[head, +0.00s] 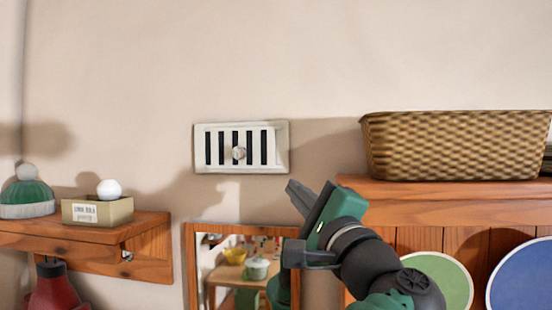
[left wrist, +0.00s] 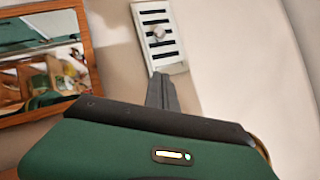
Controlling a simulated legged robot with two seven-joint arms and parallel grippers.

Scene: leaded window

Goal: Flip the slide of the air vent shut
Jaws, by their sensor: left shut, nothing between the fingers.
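The air vent (head: 281,148) is a pale rectangular plate on the wall with several dark upright slots showing open. Its slide has a round knob (head: 239,153) near the middle. My left gripper (head: 299,195) is below and to the right of the vent, apart from it, with its fingers shut and empty. In the left wrist view the fingers (left wrist: 162,90) point toward the vent (left wrist: 178,68), and the knob (left wrist: 158,32) shows beyond them. My right gripper is in neither view.
A wicker basket (head: 455,145) stands on a wooden shelf at the right. A small wooden shelf (head: 150,225) at the left holds a box (head: 97,211) and a green knit hat (head: 27,197). A framed mirror (head: 190,262) hangs below the vent. The wall around the vent is bare.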

